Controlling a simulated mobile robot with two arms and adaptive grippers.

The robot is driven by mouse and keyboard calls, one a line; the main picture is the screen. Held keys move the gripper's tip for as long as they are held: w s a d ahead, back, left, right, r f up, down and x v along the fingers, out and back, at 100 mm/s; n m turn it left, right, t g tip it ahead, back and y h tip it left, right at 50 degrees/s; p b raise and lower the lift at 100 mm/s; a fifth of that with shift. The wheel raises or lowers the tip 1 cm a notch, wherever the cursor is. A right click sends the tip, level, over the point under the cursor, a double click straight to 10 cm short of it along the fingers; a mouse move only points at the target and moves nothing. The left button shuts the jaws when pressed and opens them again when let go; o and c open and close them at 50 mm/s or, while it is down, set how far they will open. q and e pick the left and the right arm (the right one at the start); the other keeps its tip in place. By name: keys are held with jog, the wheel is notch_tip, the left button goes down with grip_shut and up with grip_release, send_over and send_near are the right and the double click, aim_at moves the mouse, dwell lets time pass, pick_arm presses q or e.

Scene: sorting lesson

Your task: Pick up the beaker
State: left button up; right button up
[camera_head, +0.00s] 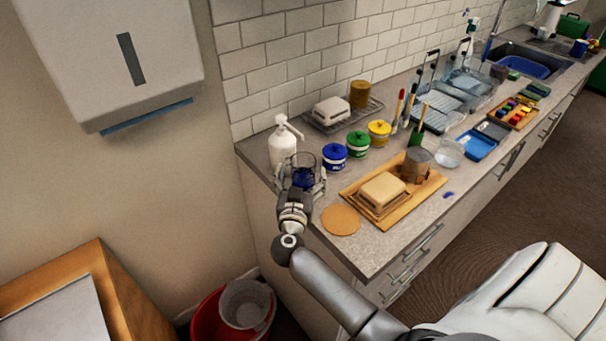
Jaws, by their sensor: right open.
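The beaker (305,160) is a clear glass cylinder with dark blue content low in it. It stands on the near left end of the grey counter (384,247). My right gripper (303,180) is open, with its fingers on either side of the beaker's lower part. I cannot tell whether the fingers touch the glass. The gripper hides part of the beaker's base. My left gripper is not in view.
A white pump bottle (282,147) stands close behind the beaker. A blue-lidded jar (334,156) is close on the right, beside green and yellow jars. A wooden tray (411,205) and an orange round mat (341,220) lie nearer the front edge.

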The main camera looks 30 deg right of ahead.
aim_at(305, 156)
jog(key=x, duration=0.4)
jog(key=shift+r, duration=0.15)
jog(key=shift+w+d, duration=0.25)
jog(key=shift+w, duration=0.05)
jog(key=shift+s, duration=0.1)
jog(key=shift+a, duration=0.1)
jog(key=shift+c, duration=1.3)
jog(key=c, duration=1)
